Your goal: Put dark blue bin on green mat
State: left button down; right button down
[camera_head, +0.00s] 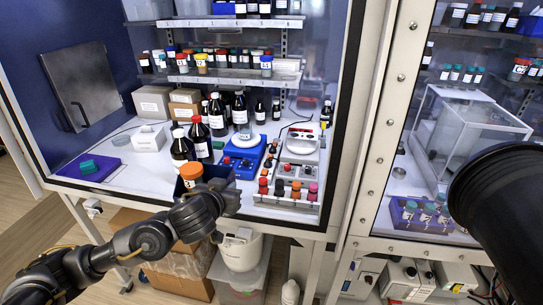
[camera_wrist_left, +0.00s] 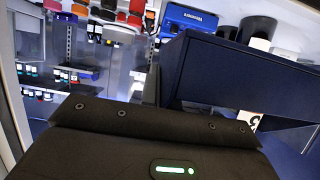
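A dark blue bin (camera_head: 222,173) is in the head view, at the front edge of the glove box bench. An orange-capped jar (camera_head: 191,172) shows at its left side, seemingly inside it. My left gripper (camera_head: 207,200) is at the bin's near side and appears shut on its wall; the fingertips are hidden. In the left wrist view the bin (camera_wrist_left: 240,75) fills the right side, close to my gripper body. I cannot make out a green mat in either view. My right gripper is out of view.
Several dark bottles (camera_head: 197,137) stand just behind the bin. A purple mat (camera_head: 88,168) with a teal item lies at left. Clear bench lies between mat and bin.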

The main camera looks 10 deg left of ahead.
pick_arm(q)
jog(key=shift+a+f, duration=0.1)
jog(key=shift+a, duration=0.15)
jog(key=shift+w, duration=0.3)
jog(key=w+f+p, duration=0.1)
jog(key=w+f, duration=0.2)
jog(key=w, duration=0.1)
jog(key=w+f+p, duration=0.2)
jog(key=w, duration=0.2)
jog(key=w+f+p, duration=0.2)
jog(key=w+f, duration=0.1)
jog(key=w, duration=0.1)
jog(key=shift+w+a+f, duration=0.2)
jog(key=shift+a+f, duration=0.15)
jog(key=shift+w+f+p, duration=0.45)
jog(key=shift+f+p, duration=0.05)
notch_tip(320, 180, down, 3)
jog(key=shift+f, duration=0.2)
